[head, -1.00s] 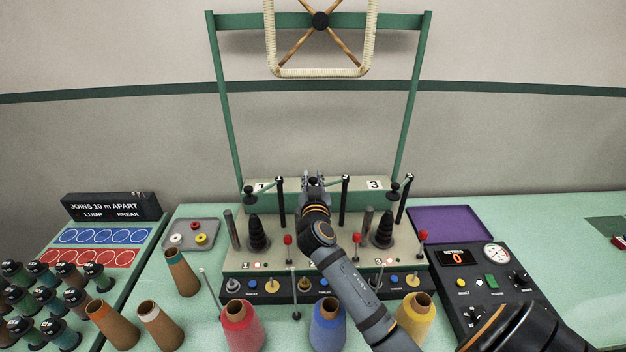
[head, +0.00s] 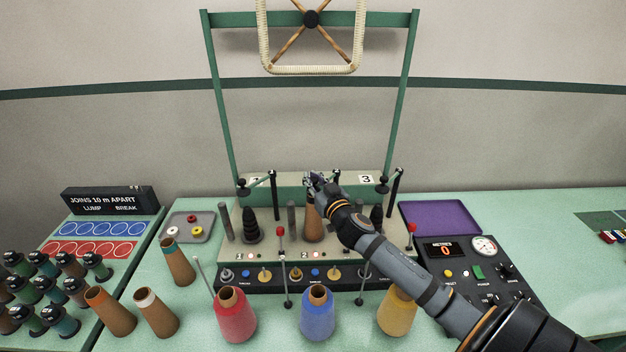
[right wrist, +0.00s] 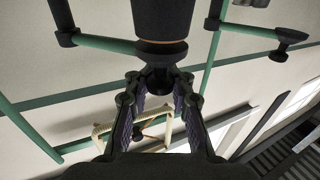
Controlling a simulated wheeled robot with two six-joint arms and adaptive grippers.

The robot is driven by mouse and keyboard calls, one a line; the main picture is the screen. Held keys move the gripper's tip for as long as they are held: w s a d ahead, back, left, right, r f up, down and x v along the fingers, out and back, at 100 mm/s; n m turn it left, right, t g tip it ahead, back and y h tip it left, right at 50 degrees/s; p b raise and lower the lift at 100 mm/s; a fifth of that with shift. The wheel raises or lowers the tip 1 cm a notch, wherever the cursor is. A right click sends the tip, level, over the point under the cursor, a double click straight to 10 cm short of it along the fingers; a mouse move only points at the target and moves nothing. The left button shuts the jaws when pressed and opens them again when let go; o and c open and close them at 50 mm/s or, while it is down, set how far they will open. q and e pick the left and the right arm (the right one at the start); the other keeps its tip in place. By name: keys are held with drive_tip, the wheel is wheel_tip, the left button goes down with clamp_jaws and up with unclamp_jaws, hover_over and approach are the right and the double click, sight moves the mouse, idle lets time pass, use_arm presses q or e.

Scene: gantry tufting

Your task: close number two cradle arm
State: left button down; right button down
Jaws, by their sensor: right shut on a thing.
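My right gripper (head: 316,180) reaches in from the lower right to the number two station, in the middle of the green machine (head: 345,250). It is near the top of a brown cone (head: 313,226) standing there. In the right wrist view the gripper (right wrist: 157,98) is shut on the narrow dark end below a thick black knob (right wrist: 162,22). A green bar, the number two cradle arm (right wrist: 105,44), runs from a dark post to this knob. In the head view the gripper mostly hides the knob and arm beside the post (head: 335,177). My left gripper is not in view.
Number one knob (head: 242,184) and number three knob (head: 382,185) flank the gripper, with upright posts close by. Red-tipped levers (head: 280,232) stand in front. Red (head: 235,318), blue (head: 317,316) and yellow cones stand nearest. A purple tray (head: 440,218) lies right.

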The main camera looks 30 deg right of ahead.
drive_tip(key=shift+s+f, duration=0.1)
drive_tip(key=shift+f, duration=0.25)
drive_tip(key=c, duration=1.6)
unclamp_jaws()
drive_tip(key=o, duration=0.4)
drive_tip(key=shift+s+r, duration=0.3)
drive_tip(key=shift+s, duration=0.15)
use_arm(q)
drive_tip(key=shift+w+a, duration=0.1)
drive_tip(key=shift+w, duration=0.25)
use_arm(e)
drive_tip(key=s+a, duration=0.1)
drive_tip(key=s, duration=0.6)
drive_tip(key=shift+s, duration=0.15)
